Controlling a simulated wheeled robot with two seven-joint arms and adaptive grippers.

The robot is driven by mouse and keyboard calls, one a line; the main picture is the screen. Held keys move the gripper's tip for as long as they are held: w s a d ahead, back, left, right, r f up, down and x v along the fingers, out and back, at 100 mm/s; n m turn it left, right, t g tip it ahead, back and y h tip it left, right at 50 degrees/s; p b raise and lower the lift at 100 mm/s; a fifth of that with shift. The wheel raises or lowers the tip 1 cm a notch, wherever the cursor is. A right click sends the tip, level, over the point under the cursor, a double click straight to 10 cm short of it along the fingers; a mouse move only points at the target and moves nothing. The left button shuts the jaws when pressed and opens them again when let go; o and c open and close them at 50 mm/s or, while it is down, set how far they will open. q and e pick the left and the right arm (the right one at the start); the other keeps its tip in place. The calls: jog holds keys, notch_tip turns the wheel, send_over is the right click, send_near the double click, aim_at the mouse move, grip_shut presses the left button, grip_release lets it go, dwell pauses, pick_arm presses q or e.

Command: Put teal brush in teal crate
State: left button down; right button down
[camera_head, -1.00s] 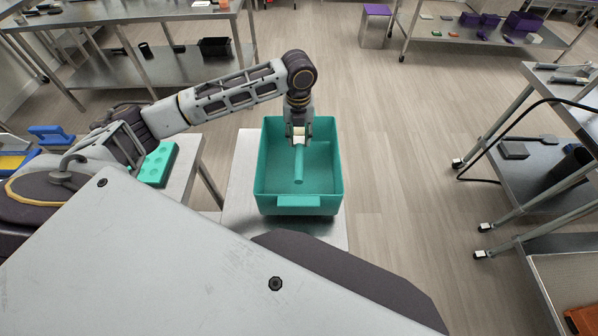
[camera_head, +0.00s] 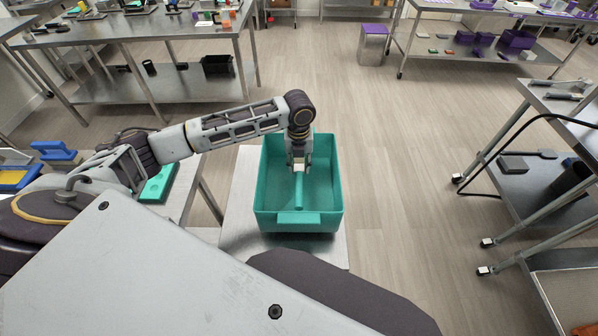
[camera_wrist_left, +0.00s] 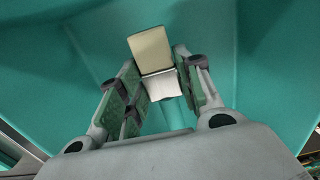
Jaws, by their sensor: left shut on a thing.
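The teal crate (camera_head: 297,222) is open-topped and stands on a small metal table. My left gripper (camera_head: 299,167) reaches down into the crate and is shut on the teal brush (camera_head: 299,190). The brush handle points toward the crate's near wall. In the left wrist view, the brush's cream and white head (camera_wrist_left: 152,60) shows beyond and between the fingers (camera_wrist_left: 155,88), with crate walls around. I cannot tell whether the brush touches the crate floor. My right gripper is not in view.
The metal table (camera_head: 238,215) has a bare strip left of the crate. Another table at left holds a teal block with holes (camera_head: 160,183) and a blue item (camera_head: 55,151). A cart with a black cable (camera_head: 520,125) stands at right. Floor right of the crate is clear.

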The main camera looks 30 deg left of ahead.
aim_at(299, 172)
pick_arm(q)
jog(key=shift+f, duration=2.3)
jog(key=shift+f, duration=0.15)
jog(key=c, duration=1)
grip_release()
notch_tip(299, 172, up, 12)
jog(key=shift+s+r, duration=0.15)
jog(key=shift+r, duration=0.05)
